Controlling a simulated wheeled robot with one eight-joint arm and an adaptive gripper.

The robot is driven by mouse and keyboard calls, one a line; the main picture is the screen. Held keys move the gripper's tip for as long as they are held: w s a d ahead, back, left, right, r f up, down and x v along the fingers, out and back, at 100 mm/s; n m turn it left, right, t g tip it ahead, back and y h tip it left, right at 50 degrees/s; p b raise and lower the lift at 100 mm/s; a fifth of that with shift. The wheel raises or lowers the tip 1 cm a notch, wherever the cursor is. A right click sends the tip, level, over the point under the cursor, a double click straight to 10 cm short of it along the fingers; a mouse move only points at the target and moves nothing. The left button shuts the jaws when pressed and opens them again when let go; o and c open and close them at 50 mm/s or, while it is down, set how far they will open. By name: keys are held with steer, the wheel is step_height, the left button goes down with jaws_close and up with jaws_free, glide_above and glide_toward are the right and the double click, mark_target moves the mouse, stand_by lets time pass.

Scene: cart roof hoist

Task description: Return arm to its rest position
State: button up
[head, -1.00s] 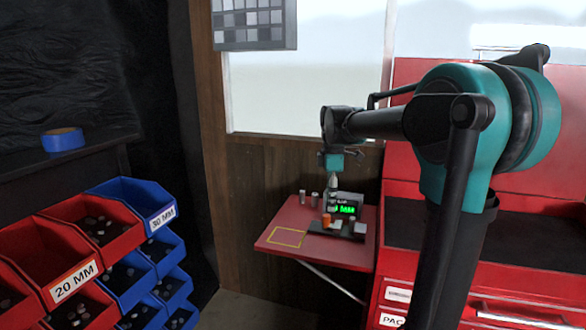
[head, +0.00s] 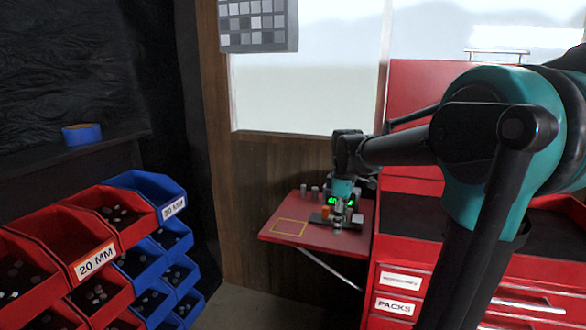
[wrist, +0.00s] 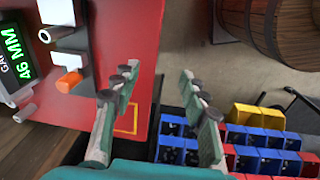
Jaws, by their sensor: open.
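My gripper (head: 338,218) hangs in front of the small red fold-down shelf in the head view, at the end of my extended arm. In the wrist view my gripper (wrist: 162,98) has its two green-and-grey fingers spread wide, with nothing between them. The red shelf (wrist: 130,50) lies beyond the fingers there, on the left side. A gauge with a green display (wrist: 22,62) reading 46 MM stands on it. An orange-ended piece (wrist: 70,82) sits beside the gauge. In the head view my gripper partly hides the gauge.
A yellow outlined square (head: 290,227) on the shelf is empty. Red bins (head: 92,262) and blue bins (head: 160,200) are stacked at left. A red drawer cabinet (head: 400,280) stands at right. A barrel (wrist: 275,30) shows in the wrist view. Blue tape (head: 82,134) lies on a ledge.

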steer(key=s+d+f+m+t, duration=0.1)
steer(key=s+d+f+m, duration=0.1)
steer(key=s+f+m, duration=0.4)
steer(key=s+d+f+m+t, duration=0.2)
steer(key=s+f+m, duration=0.5)
steer(key=s+f, duration=0.4)
steer(key=shift+s+d+f+m, duration=0.15)
steer(key=shift+s+d+m, duration=0.15)
steer(key=shift+s+d, duration=0.3)
